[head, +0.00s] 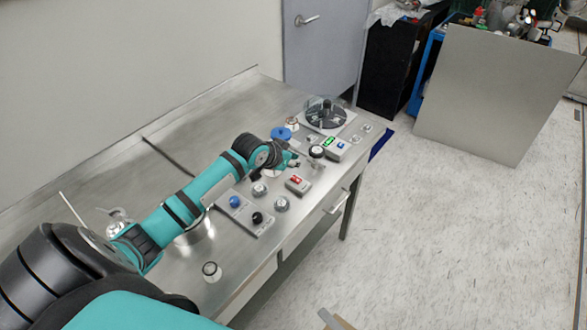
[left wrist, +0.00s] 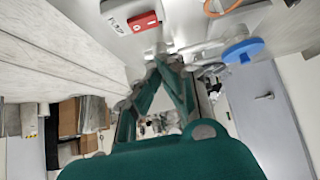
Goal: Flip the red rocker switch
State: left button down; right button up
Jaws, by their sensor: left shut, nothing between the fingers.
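My right gripper is not in view.
A panel with a blue and a black knob (head: 242,215) lies left of the switch. A round device (head: 326,116) stands at the far end.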

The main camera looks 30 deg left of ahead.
aim_at(293, 179)
pick_arm(q)
notch_tip(293, 179, down, 4)
jog(key=shift+w+f+p, duration=0.15)
jog(key=shift+p, duration=0.3)
jog(key=shift+f, duration=0.1)
jog(key=shift+f, duration=0.2)
